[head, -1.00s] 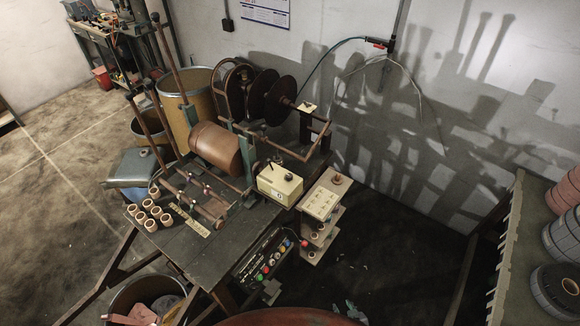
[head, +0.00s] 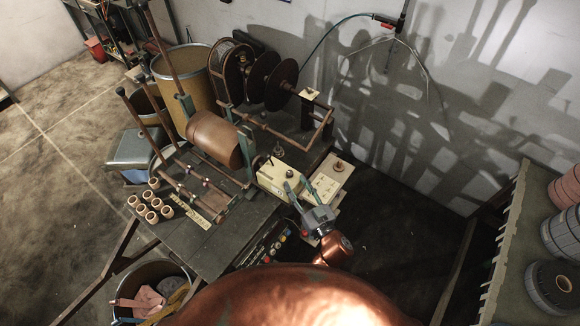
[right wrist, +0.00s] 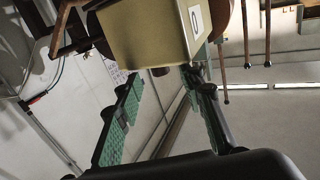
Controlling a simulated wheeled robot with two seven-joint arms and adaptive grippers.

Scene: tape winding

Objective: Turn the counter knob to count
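The cream counter box (head: 270,178) sits on the right end of the dark winding bench. My right gripper (head: 294,187) is at the right side of the box in the head view, its two teal fingers spread open. The finger tips overlap the box's right edge there, and the small dark knob is hard to make out behind them. In the right wrist view the box (right wrist: 150,35) lies beyond the open fingers (right wrist: 163,78), with nothing held between them. Whether a finger touches the box or knob I cannot tell. My left gripper is out of view.
A copper-coloured drum (head: 214,140) and dark reels (head: 282,85) stand on the bench behind the box. Several small tape rolls (head: 152,217) lie at the left. A cream panel (head: 329,180) is close to the right of my gripper. A rack with rolls (head: 520,235) stands far right.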

